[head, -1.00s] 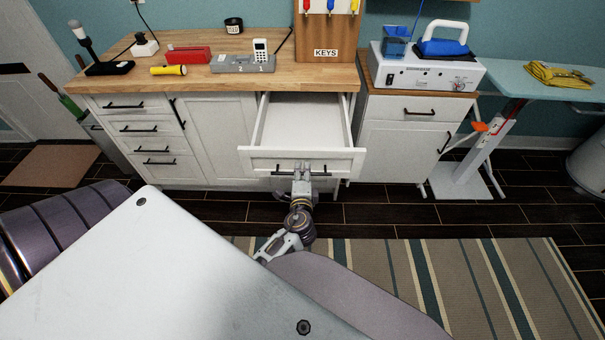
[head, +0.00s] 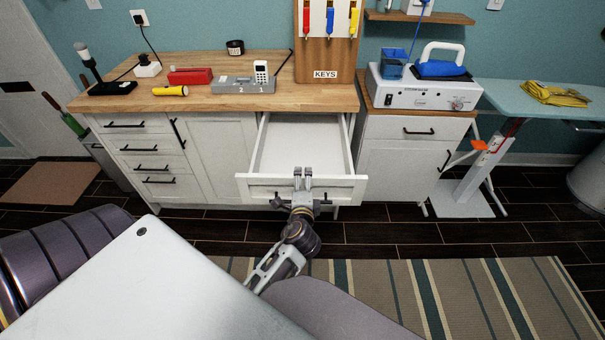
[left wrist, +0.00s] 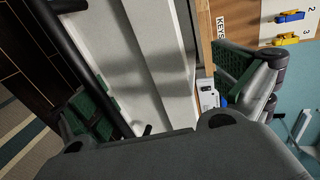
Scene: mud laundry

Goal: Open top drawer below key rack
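The white top drawer (head: 343,188) below the key rack (head: 326,50) is pulled well out, and its empty inside shows. A dark bar handle (head: 283,194) runs across its front, partly hidden by my left gripper (head: 303,172). The gripper is at the middle of the drawer front, its fingertips reaching over the front's top edge in the head view. In the left wrist view its green-padded fingers (left wrist: 165,90) stand wide apart, with the handle (left wrist: 80,60) passing close by one finger. Contact cannot be told. My right gripper is not in view.
The wooden counter (head: 215,98) holds a flashlight (head: 171,91), a red item and a grey tray with a phone. A cabinet with a white machine (head: 420,95) stands right of the drawer. An ironing board (head: 520,97) is farther right. A striped rug (head: 480,285) covers the floor in front.

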